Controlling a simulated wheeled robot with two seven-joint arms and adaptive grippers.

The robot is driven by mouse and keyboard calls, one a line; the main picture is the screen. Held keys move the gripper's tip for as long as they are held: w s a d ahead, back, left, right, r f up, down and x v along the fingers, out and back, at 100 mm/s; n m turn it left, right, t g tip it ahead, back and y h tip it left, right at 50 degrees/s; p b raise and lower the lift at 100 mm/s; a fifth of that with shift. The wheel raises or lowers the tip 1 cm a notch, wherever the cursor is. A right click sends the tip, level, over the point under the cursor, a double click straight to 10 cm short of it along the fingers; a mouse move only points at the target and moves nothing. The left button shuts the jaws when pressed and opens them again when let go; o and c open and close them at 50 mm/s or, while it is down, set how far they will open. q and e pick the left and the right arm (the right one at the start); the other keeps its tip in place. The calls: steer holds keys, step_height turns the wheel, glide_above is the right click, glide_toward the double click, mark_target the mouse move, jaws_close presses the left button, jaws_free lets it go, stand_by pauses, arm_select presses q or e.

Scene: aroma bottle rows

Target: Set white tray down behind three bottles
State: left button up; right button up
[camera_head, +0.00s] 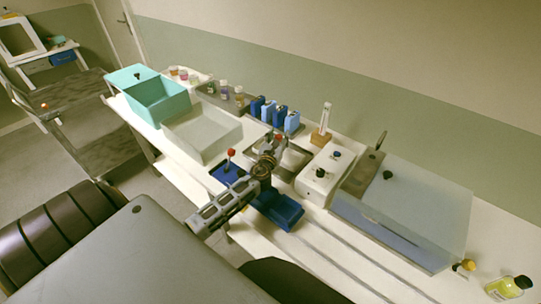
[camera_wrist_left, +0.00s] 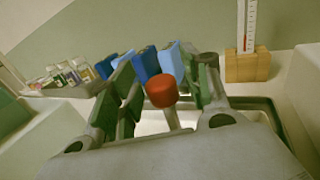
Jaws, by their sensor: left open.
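My left gripper (camera_head: 268,150) is over the middle of the bench; its open fingers also show in the left wrist view (camera_wrist_left: 160,85). A red-topped post (camera_wrist_left: 160,94) shows between the fingers, with no clear grip on it. A pale, grey-rimmed tray (camera_head: 296,158) lies just beyond the gripper, partly hidden by it. Small bottles (camera_head: 183,74) stand on a whitish surface at the back left. More small bottles (camera_head: 224,88) stand on a grey tray (camera_head: 212,97) to their right. I cannot tell for sure which tray is the white one.
Blue cartons (camera_head: 268,110) stand in a row behind the gripper. A teal box (camera_head: 152,112) and a pale open box (camera_head: 203,143) fill the left side. A white device (camera_head: 318,180) and a clear-lidded case (camera_head: 400,215) stand right. A blue block (camera_head: 285,212) lies in front.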

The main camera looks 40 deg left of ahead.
arm_select(q)
steer(key=b+v, duration=0.1)
steer(key=v, duration=1.2)
steer(key=shift+s+r, duration=0.25)
stand_by(0.6)
